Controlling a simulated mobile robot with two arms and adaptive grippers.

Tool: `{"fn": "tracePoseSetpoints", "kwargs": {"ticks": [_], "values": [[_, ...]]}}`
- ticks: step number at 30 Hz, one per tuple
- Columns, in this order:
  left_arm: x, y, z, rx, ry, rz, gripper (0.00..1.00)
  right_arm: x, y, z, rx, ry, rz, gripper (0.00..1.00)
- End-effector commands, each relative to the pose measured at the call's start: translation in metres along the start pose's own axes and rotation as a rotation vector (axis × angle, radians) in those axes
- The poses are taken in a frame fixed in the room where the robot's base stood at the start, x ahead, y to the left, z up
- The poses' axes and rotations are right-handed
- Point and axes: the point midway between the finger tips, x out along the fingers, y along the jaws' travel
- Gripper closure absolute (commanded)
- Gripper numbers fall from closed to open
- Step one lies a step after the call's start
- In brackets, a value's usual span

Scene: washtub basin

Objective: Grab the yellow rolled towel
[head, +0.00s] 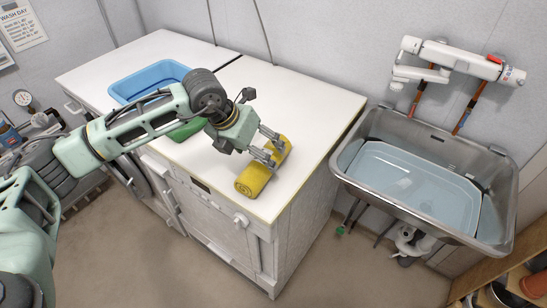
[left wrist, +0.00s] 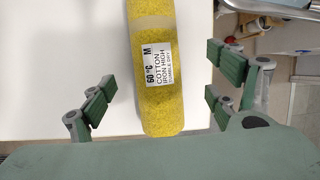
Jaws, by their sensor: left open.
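The yellow rolled towel (head: 255,178) lies on the white countertop near its front right corner. In the left wrist view the towel (left wrist: 160,109) runs up from the middle, with a white label reading "60 °C, cotton, iron high". My left gripper (head: 271,143) is above the towel in the head view and covers part of it. In the left wrist view my left gripper (left wrist: 160,95) is open, with one finger on each side of the towel and gaps between. My right gripper does not show.
A blue tub (head: 150,80) stands on the counter at the back left, with a green item (head: 187,129) partly hidden by my arm. A steel basin (head: 485,217) with a water-filled tub (head: 425,160) hangs at the right under a white tap (head: 450,56). The counter's right part is clear.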

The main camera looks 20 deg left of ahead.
Motion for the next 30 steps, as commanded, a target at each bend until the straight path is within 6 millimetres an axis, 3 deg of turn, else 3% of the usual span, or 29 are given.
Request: {"fn": "tracePoseSetpoints", "kwargs": {"ticks": [10, 15, 23, 30], "values": [[0.042, 0.004, 0.008, 0.000, 0.003, -0.003, 0.19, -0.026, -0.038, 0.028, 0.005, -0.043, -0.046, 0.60], [0.064, 0.005, 0.007, 0.001, 0.001, -0.005, 0.19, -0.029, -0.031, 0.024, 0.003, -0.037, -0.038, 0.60], [0.068, 0.005, 0.007, 0.002, 0.000, -0.004, 0.19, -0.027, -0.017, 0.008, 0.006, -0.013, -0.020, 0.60], [0.068, 0.005, 0.007, 0.002, 0.000, -0.004, 0.39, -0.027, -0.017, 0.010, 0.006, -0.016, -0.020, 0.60]]}}
